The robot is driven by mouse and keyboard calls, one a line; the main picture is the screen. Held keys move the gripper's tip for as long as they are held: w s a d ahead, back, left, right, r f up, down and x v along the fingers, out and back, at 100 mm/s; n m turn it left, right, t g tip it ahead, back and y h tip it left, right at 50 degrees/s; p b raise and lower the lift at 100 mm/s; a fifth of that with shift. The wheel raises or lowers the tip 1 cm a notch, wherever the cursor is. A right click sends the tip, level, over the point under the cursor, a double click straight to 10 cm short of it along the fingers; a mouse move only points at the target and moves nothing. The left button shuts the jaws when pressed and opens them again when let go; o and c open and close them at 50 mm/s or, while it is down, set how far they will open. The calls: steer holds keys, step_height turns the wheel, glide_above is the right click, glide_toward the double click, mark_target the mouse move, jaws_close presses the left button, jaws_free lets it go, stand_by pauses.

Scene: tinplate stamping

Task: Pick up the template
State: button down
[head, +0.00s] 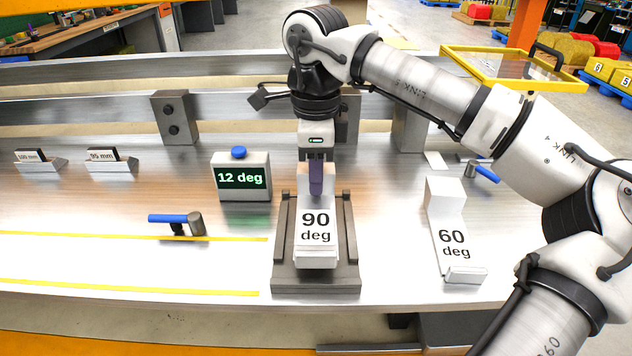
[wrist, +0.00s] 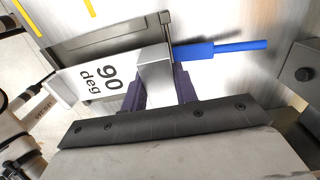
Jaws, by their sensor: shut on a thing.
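The white template marked "90 deg" (head: 316,250) lies between the side rails of a dark grey holder (head: 316,286) on the steel table. I cannot tell whether it rests on the holder's base or is slightly raised. My gripper (head: 316,185) points down at its back end, with purple fingers. In the wrist view, my gripper (wrist: 158,92) is shut on the template's upright block, one finger on each side; the label face (wrist: 90,80) extends left. A second template marked "60 deg" (head: 452,238) lies to the right, apart from my gripper.
A display box (head: 244,178) reading "12 deg" and a blue-handled clamp (head: 175,219) stand to the left. Another blue handle (head: 487,174) is at the back right. Blocks marked "100 mm" (head: 40,163) and "95 mm" (head: 111,163) stand far left. A steel rail (head: 60,107) runs behind.

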step_height(320, 180, up, 18)
steer(key=p, duration=0.3)
steer(key=shift+f, duration=0.15)
